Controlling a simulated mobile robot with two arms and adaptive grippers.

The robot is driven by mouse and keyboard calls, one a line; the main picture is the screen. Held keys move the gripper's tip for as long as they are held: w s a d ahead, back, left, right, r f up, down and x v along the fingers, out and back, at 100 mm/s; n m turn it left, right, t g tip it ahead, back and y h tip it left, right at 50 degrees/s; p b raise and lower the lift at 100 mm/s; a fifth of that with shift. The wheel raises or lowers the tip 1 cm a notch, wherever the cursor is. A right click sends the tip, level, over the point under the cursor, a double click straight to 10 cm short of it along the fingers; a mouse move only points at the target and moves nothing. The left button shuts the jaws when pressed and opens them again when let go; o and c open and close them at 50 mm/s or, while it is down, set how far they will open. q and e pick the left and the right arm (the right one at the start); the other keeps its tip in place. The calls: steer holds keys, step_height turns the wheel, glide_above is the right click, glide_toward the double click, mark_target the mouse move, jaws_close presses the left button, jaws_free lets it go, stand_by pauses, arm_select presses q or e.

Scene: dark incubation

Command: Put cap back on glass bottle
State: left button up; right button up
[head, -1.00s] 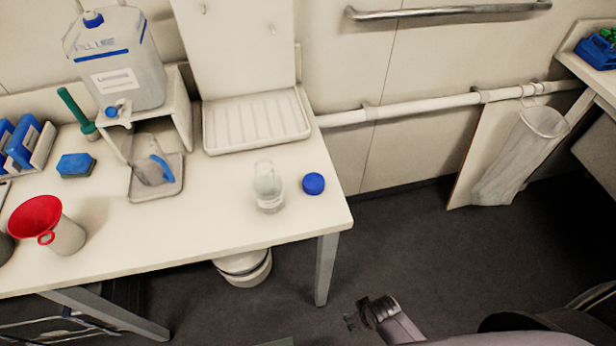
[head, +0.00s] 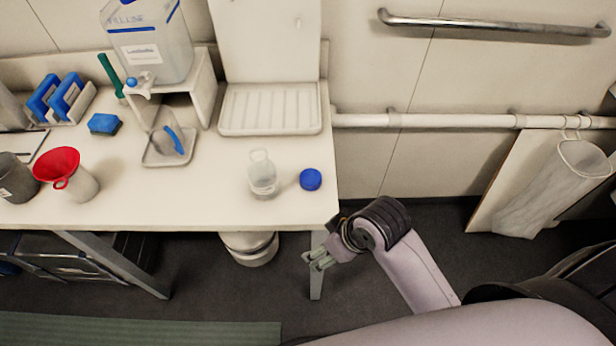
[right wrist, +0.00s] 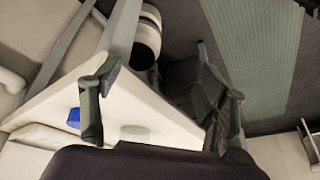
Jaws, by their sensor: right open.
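The glass bottle (head: 262,178) is clear and stands upright, uncapped, near the right end of the white table (head: 215,205). The blue cap (head: 311,179) lies on the table just right of the bottle, close to the right edge. My right gripper (head: 316,262) is open and empty, in front of and below the table's front right corner, apart from both. In the right wrist view the gripper (right wrist: 165,85) has its fingers wide apart; the blue cap (right wrist: 74,118) shows beside the left finger, and a pale round shape there may be the bottle. My left gripper is out of view.
A drying rack tray (head: 270,125), a jug with a spigot on a stand (head: 150,50), a blue sponge (head: 104,124) and a red funnel (head: 57,166) occupy the table. The table leg (head: 317,285) is near my right gripper. Table front beside the bottle is clear.

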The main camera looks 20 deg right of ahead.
steer(key=w+a+r+n, duration=0.1)
steer(key=w+r+n, duration=0.1)
steer(key=w, duration=0.1)
steer(key=w+a+r+n+g, duration=0.1)
steer(key=w+a+r+n, duration=0.1)
steer(key=w+n, duration=0.1)
steer(key=w+a+r+n+g, duration=0.1)
steer(key=w+a+r+n, duration=0.1)
steer(key=w, duration=0.2)
steer(key=shift+a+r+n, duration=0.1)
steer(key=shift+r+n, duration=0.15)
steer(key=shift+n, duration=0.05)
steer(key=w+d+r+n, duration=0.2)
steer(key=w+r, duration=0.2)
step_height(320, 180, up, 8)
steer(key=n+g+h, duration=0.2)
steer(key=h, duration=0.1)
glide_above(311, 178)
steer(key=shift+d+r, duration=0.1)
steer(key=shift+r, duration=0.05)
step_height(311, 178, down, 11)
steer(key=p, duration=0.3)
steer(key=shift+f, duration=0.65)
